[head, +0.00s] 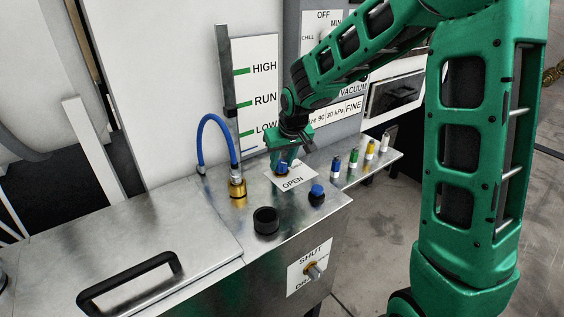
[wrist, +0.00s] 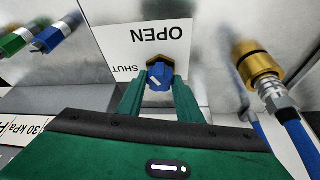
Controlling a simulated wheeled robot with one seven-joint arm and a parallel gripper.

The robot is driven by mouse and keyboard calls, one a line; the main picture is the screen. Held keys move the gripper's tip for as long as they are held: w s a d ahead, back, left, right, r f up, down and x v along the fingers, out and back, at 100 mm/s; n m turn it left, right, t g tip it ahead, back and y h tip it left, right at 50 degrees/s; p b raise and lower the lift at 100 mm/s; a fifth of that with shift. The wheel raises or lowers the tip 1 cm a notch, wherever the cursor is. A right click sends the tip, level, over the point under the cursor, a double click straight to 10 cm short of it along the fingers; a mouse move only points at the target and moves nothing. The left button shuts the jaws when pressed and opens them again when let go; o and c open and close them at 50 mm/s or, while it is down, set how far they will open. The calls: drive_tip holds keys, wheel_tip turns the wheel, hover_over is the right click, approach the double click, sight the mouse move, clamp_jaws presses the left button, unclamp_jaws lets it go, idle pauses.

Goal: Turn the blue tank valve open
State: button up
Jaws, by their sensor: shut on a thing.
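The blue valve knob (head: 281,168) sits on a white OPEN/SHUT label (head: 292,180) on top of the metal tank. In the wrist view the blue knob (wrist: 159,76) has a brass base and a pale mark on its face. My gripper (head: 281,163) comes down on it from above. In the wrist view my gripper's two green fingers (wrist: 160,84) are shut on the knob, one on each side. The label (wrist: 150,45) reads OPEN and SHUT upside down there. The fingers partly hide the knob's sides.
A brass fitting (head: 237,191) with a blue hose (head: 205,125) stands left of the knob. A black handle (head: 130,285) is on the lid.

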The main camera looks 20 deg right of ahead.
drive_tip(key=m, duration=0.2)
drive_tip(key=m+h, duration=0.1)
drive_tip(key=m, duration=0.1)
drive_tip(key=m+h, duration=0.1)
drive_tip(key=m, duration=0.1)
drive_tip(key=shift+w+a+r, duration=0.15)
drive_tip(key=shift+w+a, duration=0.05)
drive_tip(key=shift+w, duration=0.05)
drive_tip(key=shift+m, duration=0.3)
drive_tip(key=o, duration=1)
drive_tip(key=shift+s+h, duration=0.1)
drive_tip(key=shift+h, duration=0.2)
drive_tip(key=shift+o, duration=0.2)
drive_tip(key=v, duration=1)
drive_tip(key=shift+r, duration=0.3)
